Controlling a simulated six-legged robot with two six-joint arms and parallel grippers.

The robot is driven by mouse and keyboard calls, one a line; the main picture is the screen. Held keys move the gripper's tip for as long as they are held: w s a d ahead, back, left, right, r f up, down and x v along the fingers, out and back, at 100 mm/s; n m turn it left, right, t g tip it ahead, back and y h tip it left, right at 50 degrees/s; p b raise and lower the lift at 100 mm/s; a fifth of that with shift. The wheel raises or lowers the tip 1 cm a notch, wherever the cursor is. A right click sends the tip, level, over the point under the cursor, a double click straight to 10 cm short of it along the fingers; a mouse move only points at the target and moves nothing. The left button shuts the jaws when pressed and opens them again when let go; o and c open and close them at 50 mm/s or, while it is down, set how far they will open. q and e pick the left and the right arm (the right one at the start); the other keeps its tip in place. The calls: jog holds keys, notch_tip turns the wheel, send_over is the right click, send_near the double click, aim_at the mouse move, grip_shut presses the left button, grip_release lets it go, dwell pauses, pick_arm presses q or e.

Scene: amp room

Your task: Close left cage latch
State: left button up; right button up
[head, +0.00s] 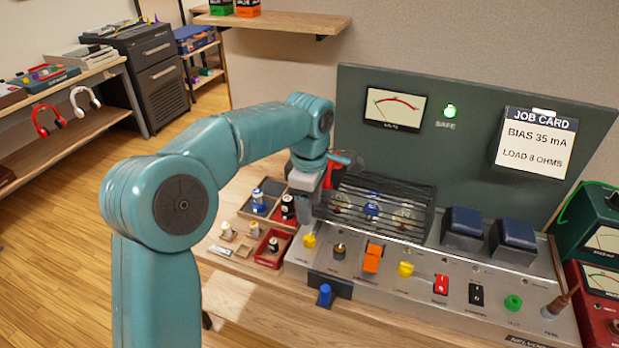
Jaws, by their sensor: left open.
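The dark barred cage (385,208) sits on the metal amp chassis (400,275), with several tubes showing through its bars. My left arm comes in from the left, and its gripper (332,172) is at the cage's left end, open. A small red piece (334,176) shows there, partly behind the gripper; I cannot tell if it is the left latch or whether the gripper touches it. The cage's left edge is partly hidden by my wrist. My right gripper is not in view.
Yellow, orange, red, black and green controls line the chassis front. Two blue-topped blocks (466,222) stand right of the cage. A green panel (450,150) with a meter, a lit SAFE lamp and a job card rises behind. A wooden parts tray (246,212) lies left.

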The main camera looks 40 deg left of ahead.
pick_arm(q)
notch_tip(320, 180, up, 7)
jog(key=p, duration=0.1)
jog(key=shift+f, duration=0.1)
dwell(0.6)
